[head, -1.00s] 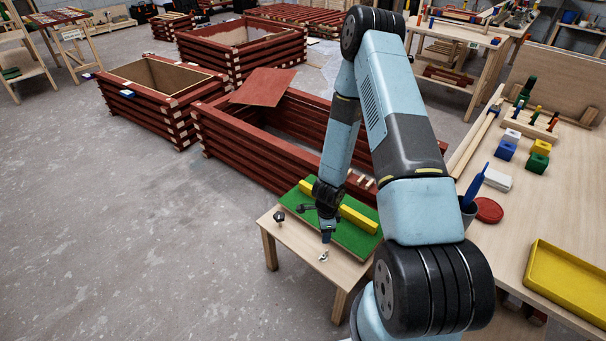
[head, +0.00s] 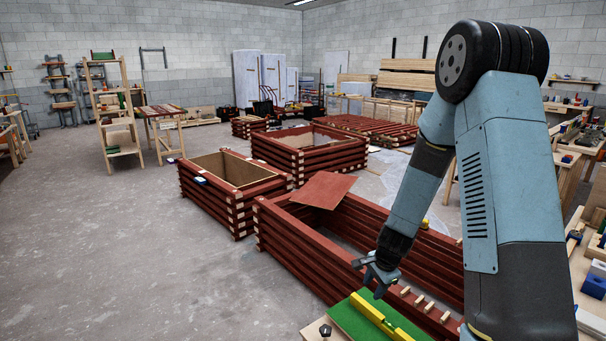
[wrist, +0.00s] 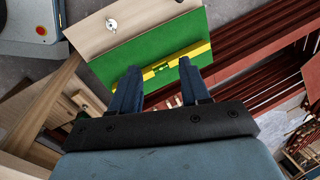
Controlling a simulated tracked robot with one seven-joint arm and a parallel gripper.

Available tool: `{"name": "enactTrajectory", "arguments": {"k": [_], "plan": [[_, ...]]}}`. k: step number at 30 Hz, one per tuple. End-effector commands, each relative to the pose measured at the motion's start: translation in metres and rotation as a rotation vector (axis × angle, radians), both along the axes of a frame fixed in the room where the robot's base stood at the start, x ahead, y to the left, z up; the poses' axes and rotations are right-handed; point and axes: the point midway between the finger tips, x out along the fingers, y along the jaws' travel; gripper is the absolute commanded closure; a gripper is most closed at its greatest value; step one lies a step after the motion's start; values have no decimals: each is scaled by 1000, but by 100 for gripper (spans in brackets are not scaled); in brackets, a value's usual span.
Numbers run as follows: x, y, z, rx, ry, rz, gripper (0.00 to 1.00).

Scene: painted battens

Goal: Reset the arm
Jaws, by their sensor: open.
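My gripper (head: 376,278) hangs in front of the near red box in the head view, above the far end of a small table. In the wrist view its two dark blue fingers (wrist: 160,92) are apart with nothing between them. Beyond them lies a green mat (wrist: 130,55) on the light wooden table (wrist: 85,35). A yellow spirit level (wrist: 190,58) lies on the mat. The level also shows in the head view (head: 378,316), on the green mat (head: 350,318). A small metal piece (wrist: 111,24) lies on the bare wood.
The near red batten box (head: 300,248) stands close behind the small table, with a loose red panel (head: 323,189) across its corner. Two more red boxes (head: 232,168) (head: 305,136) stand farther back. The grey floor (head: 130,260) at left is clear. A workbench lies at right.

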Motion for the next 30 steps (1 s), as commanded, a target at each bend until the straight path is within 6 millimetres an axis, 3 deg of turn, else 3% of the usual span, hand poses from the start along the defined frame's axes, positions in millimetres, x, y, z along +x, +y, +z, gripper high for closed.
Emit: {"name": "enactTrajectory", "arguments": {"k": [3, 14, 21, 30], "plan": [[-2, 3, 41, -11, -42, 88, 54], [-29, 8, 145, -69, -138, 342, 54], [-61, 8, 207, -130, -195, 502, 54], [-113, 4, 271, -224, -251, 688, 54]]}}
